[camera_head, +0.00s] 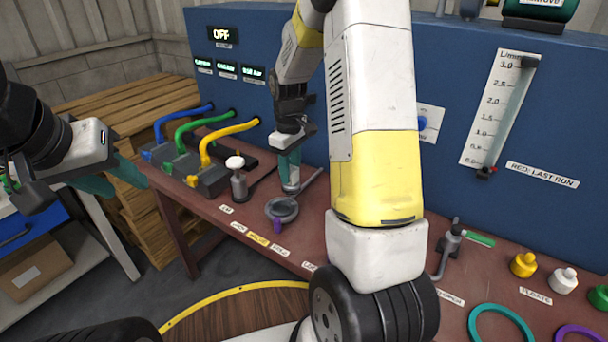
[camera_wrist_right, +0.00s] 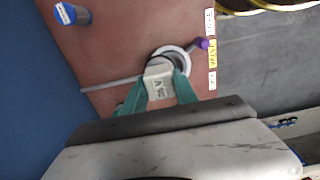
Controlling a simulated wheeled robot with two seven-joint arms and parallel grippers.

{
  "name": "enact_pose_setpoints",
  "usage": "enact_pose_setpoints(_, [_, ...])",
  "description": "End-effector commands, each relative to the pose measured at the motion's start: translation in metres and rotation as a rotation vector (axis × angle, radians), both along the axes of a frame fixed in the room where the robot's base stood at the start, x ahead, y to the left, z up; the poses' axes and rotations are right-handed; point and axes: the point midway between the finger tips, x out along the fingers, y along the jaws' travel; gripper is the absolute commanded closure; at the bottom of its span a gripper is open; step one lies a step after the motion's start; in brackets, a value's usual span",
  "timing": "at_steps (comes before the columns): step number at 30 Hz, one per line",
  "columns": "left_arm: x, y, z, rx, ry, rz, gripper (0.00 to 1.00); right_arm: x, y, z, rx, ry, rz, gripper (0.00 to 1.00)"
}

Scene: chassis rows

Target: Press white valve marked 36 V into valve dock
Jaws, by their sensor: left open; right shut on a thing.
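The white valve (camera_wrist_right: 158,82), its label reading 36 V, is between the teal fingers of my right gripper (camera_wrist_right: 160,92). In the head view, the valve (camera_head: 291,184) hangs below the right gripper (camera_head: 290,165), close behind the dock's ring. The valve dock (camera_head: 282,209) is a grey ring with a purple-tipped lever at its front on the red-brown bench. In the wrist view, the valve overlaps the dock ring (camera_wrist_right: 180,56) and hides part of it. I cannot tell whether they touch. My left gripper (camera_head: 112,178) is open and empty, left of the bench.
A grey fitting with a white knob (camera_head: 238,176) stands left of the dock. Blue, green and yellow hoses (camera_head: 228,131) run to the blue panel (camera_head: 280,70) behind. Coloured floats (camera_head: 563,280) and rings (camera_head: 500,322) lie at the right. My right arm covers the middle bench.

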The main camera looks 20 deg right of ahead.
Motion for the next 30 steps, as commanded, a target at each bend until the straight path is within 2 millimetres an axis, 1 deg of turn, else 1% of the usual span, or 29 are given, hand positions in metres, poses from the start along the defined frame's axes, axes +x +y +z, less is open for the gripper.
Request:
enact_pose_setpoints(1, [0.0, 0.0, 0.0, 0.0, 0.0, 0.0, 0.59, 0.007, 0.009, 0.003, 0.001, -0.001, 0.0, 1.0])
enact_pose_setpoints(3, [0.0, 0.0, 0.0, 0.0, 0.0, 0.0, 0.59, 0.013, 0.016, 0.006, 0.001, -0.002, -0.003, 1.0])
enact_pose_setpoints(6, [0.0, 0.0, 0.0, 0.0, 0.0, 0.0, 0.59, 0.017, 0.021, 0.006, 0.002, 0.0, -0.006, 1.0])
enact_pose_setpoints(8, [0.0, 0.0, 0.0, 0.0, 0.0, 0.0, 0.59, 0.017, 0.023, 0.002, 0.002, 0.002, -0.007, 1.0])
enact_pose_setpoints(15, [0.0, 0.0, 0.0, 0.0, 0.0, 0.0, 0.59, 0.016, 0.022, -0.021, 0.002, 0.003, -0.007, 1.0])
enact_pose_setpoints(19, [0.0, 0.0, 0.0, 0.0, 0.0, 0.0, 0.59, 0.017, 0.022, -0.031, 0.002, 0.0, -0.007, 1.0])
enact_pose_setpoints(24, [0.0, 0.0, 0.0, 0.0, 0.0, 0.0, 0.59, 0.017, 0.022, -0.037, 0.002, 0.0, -0.007, 1.0])
enact_pose_setpoints(30, [0.0, 0.0, 0.0, 0.0, 0.0, 0.0, 0.59, 0.017, 0.022, -0.037, 0.002, -0.001, -0.007, 1.0])
